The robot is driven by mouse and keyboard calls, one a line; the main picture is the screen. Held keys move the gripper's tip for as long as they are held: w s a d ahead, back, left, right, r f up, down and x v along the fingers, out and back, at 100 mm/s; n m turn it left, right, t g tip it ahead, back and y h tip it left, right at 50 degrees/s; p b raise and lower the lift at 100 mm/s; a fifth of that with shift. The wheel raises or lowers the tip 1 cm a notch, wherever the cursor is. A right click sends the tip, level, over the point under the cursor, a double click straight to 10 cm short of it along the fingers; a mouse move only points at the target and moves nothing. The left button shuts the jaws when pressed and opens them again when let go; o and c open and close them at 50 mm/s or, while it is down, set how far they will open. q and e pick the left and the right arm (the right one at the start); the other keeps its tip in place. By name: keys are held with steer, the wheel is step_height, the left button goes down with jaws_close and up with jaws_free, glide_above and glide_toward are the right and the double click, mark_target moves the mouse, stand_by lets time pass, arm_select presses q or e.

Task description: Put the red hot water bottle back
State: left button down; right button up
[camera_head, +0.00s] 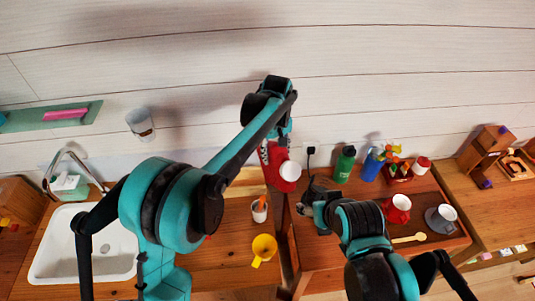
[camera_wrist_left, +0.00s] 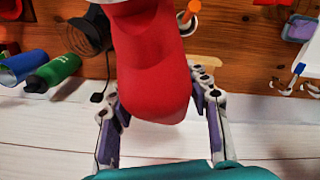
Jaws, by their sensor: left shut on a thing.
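The red hot water bottle (camera_head: 272,154) has a white round end (camera_head: 290,171). It is near the back wall, above the junction of the sink counter and the tray side. My left gripper (camera_head: 277,143) reaches over it from above. In the left wrist view the red body (camera_wrist_left: 150,65) fills the space between the two fingers of my left gripper (camera_wrist_left: 160,105), which is shut on it. Its upper part is cut off by that view's edge. My right gripper (camera_head: 316,192) is just below and right of the bottle; its finger opening is unclear.
A wooden tray (camera_head: 448,246) holds a red mug (camera_head: 398,208) and grey mug (camera_head: 437,221). Green (camera_head: 344,165) and blue (camera_head: 371,168) bottles stand behind. A sink (camera_head: 60,257) is at left.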

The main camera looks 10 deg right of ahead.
arm_select(q)
steer(key=w+a+f+n+h+b, duration=0.5)
steer(key=w+a+f+n, duration=0.1)
steer(key=a+n, duration=0.15)
steer(key=w+a+f+n+h+b, duration=0.45)
steer(key=w+a+f+n, duration=0.2)
steer(key=a, duration=0.25)
steer(key=shift+n, duration=0.3)
steer(key=shift+s+d+f+b, duration=0.15)
steer(key=shift+f+b, duration=0.35)
steer(key=shift+f, duration=0.45)
steer(key=shift+s+f+b, duration=0.2)
steer(key=shift+f+b, duration=0.3)
steer(key=shift+f, duration=0.5)
steer(key=shift+s+d+f+b, duration=0.15)
steer(key=shift+f+b, duration=0.35)
steer(key=shift+f, duration=0.45)
steer(key=shift+a, duration=0.1)
steer(key=shift+f+b, duration=0.4)
steer(key=shift+f, duration=0.1)
steer(key=c, duration=0.6)
jaws_free()
steer(key=shift+c, duration=0.2)
